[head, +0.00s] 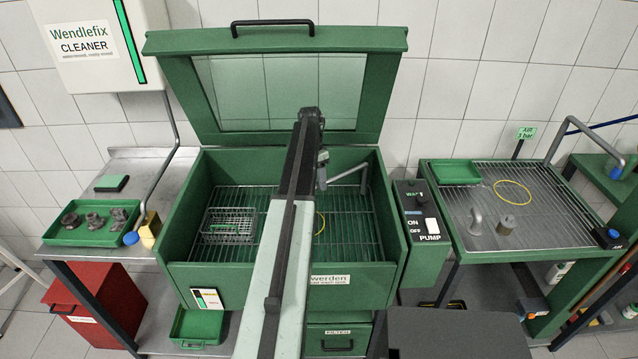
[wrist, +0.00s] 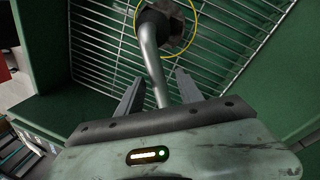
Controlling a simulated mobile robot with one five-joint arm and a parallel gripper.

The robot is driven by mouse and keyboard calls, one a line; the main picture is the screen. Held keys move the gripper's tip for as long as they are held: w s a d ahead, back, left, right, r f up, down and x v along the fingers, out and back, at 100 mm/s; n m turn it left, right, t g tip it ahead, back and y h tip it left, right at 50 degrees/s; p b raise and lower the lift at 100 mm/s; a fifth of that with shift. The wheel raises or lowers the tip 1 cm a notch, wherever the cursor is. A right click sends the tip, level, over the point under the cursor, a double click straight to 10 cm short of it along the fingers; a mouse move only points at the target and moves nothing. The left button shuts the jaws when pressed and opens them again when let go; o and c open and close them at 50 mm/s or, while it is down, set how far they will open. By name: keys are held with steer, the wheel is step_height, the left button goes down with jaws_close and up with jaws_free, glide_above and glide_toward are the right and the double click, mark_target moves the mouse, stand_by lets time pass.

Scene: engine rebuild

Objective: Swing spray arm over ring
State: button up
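The spray arm (head: 350,175) is a grey bent pipe at the right inside the green wash tub. In the wrist view the pipe (wrist: 151,52) runs between the two fingers of my gripper (wrist: 159,88), with gaps on both sides. My gripper (head: 321,182) is open around it. A thin yellow ring (head: 321,226) lies on the tub's wire rack, partly hidden by my arm. In the wrist view the ring (wrist: 196,30) surrounds a dark lumpy piece at the pipe's far end. I cannot tell whether that piece is the nozzle or a separate part.
A wire basket (head: 228,224) stands at the rack's left. The tub's lid (head: 276,90) is up. A pump switch box (head: 421,222) is right of the tub. A draining rack (head: 535,215) with another yellow ring (head: 513,182) stands further right. A parts tray (head: 92,222) is left.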

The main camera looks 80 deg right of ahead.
steer(key=shift+r, duration=0.1)
step_height(320, 180, up, 5)
steer(key=p, duration=0.5)
steer(key=s+a, duration=0.1)
steer(key=a, duration=1.5)
steer(key=shift+s, duration=0.15)
